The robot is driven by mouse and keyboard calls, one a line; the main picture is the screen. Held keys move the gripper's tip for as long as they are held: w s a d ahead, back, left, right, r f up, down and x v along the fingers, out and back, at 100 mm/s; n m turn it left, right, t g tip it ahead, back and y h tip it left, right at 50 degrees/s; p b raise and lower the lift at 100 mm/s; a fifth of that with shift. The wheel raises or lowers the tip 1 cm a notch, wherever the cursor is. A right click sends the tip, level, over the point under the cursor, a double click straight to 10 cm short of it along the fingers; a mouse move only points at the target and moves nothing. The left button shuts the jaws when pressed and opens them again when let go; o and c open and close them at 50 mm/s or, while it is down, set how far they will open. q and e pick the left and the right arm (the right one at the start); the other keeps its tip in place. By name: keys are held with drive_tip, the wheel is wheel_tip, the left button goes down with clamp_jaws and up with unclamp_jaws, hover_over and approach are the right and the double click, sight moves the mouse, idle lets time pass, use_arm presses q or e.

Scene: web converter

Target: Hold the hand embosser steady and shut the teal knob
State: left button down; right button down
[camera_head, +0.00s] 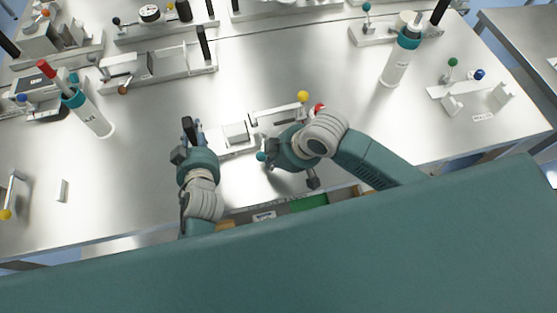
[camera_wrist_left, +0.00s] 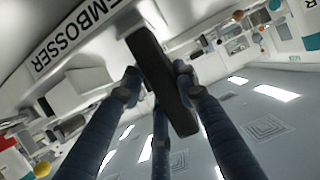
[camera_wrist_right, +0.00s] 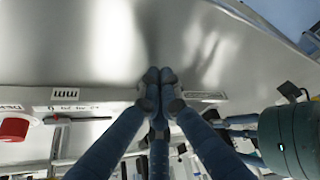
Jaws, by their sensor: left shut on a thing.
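The hand embosser (camera_head: 235,133) is a pale device on the table in the middle of the head view. Its lettered side (camera_wrist_left: 62,45) shows in the left wrist view. My left gripper (camera_head: 191,140) is shut on its upright black handle (camera_wrist_left: 160,75), with fingers on both sides. A small teal knob (camera_head: 261,157) shows right of the embosser, beside my right gripper (camera_head: 280,158). In the right wrist view my right gripper's fingertips (camera_wrist_right: 158,82) are together with nothing visible between them. I cannot tell whether they touch the knob, which is not visible in that view.
A yellow knob (camera_head: 302,96) and a red knob (camera_head: 319,108) stand close to my right arm. A white bottle with a teal collar (camera_head: 397,65) stands at back right, another (camera_head: 92,117) at left. More fixtures line the back. The table's front left is mostly clear.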

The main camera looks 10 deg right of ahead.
use_arm(q)
drive_tip(key=shift+s+f, duration=0.3)
drive_tip(key=shift+f, duration=0.3)
use_arm(e)
drive_tip(key=shift+w+a+r, duration=0.1)
drive_tip(key=shift+w+a, duration=0.05)
drive_tip(key=shift+a, duration=0.3)
drive_tip(key=shift+d, duration=0.1)
use_arm(q)
drive_tip(key=shift+a, duration=0.1)
use_arm(e)
drive_tip(key=s+d, duration=0.1)
drive_tip(key=s+d+f, duration=0.1)
drive_tip(key=shift+s+d, duration=0.25)
drive_tip(key=shift+s, duration=0.1)
drive_tip(key=v, duration=1)
drive_tip(key=shift+s+d, duration=0.15)
drive_tip(key=shift+s, duration=0.1)
use_arm(q)
drive_tip(key=shift+w+r, duration=0.15)
drive_tip(key=shift+r, duration=0.15)
use_arm(e)
drive_tip(key=shift+w+r, duration=0.1)
drive_tip(key=shift+r, duration=0.15)
